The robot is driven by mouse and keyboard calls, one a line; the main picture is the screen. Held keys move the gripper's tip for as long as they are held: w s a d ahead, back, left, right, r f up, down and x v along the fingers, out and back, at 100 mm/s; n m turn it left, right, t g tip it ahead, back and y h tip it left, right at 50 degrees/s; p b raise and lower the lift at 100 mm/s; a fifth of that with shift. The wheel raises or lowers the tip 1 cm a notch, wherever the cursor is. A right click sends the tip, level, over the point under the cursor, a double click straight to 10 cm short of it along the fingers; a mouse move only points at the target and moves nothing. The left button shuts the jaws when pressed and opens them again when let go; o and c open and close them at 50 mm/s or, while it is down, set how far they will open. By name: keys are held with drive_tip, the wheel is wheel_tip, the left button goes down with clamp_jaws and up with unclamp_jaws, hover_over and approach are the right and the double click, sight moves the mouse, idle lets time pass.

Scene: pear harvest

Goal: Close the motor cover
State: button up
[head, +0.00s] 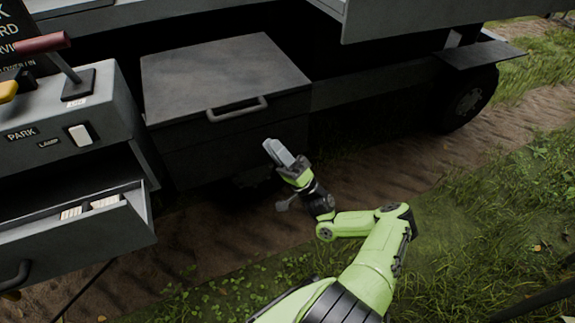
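The motor cover looks to be the dark grey lid (225,75) on the box in the middle of the head view. It lies down over the box, with a grey bar handle (238,109) on its front edge. Any small gap under its edge is too dark to make out. My gripper (273,151) is below and to the right of the handle, in front of the box and apart from the handle. Its grey fingers point up and left and appear close together. Nothing shows between them, but their opening cannot be judged from this angle.
A grey control box (50,125) marked PARK stands at left, with a red-handled lever (62,62) and a white switch (80,135). Below it an open drawer (75,245) juts out. A wheel (468,100) is at upper right. Dirt and grass lie open at right.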

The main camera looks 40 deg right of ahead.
wheel_tip(320, 180, down, 6)
drive_tip(key=s+d, duration=0.1)
drive_tip(key=d, duration=0.1)
drive_tip(key=shift+s, duration=0.35)
idle(0.7)
